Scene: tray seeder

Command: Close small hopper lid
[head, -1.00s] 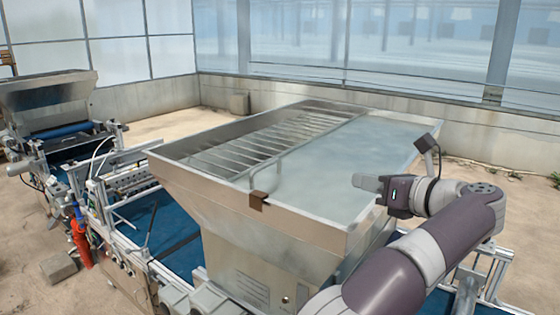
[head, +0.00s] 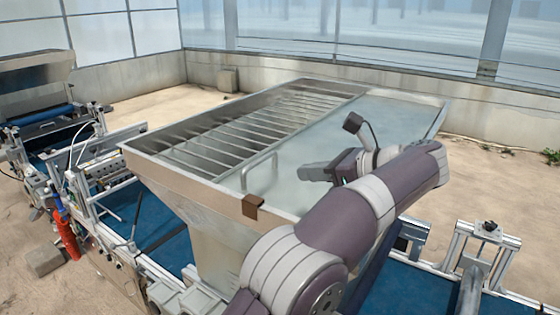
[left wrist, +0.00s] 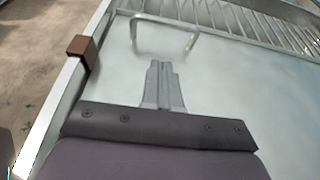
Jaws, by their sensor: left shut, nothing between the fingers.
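The small hopper (head: 215,215) is a metal bin with sloping sides. A smooth pale panel, apparently its lid (head: 380,120), lies over the right part of its top; the left part shows bare slats. A U-shaped handle (head: 260,168) stands by the panel's near left edge and also shows in the left wrist view (left wrist: 165,20). My left gripper (head: 303,172) is above the panel, right of the handle and apart from it. In the left wrist view its fingers (left wrist: 162,66) are together and empty, pointing toward the handle. My right gripper is not in view.
A brown clip (head: 252,205) sits on the hopper's near rim. The slatted grid (head: 255,125) fills the hopper's left part. A blue conveyor belt (head: 165,245) runs below. Another hopper (head: 35,85) stands at the far left. There is open air above the panel.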

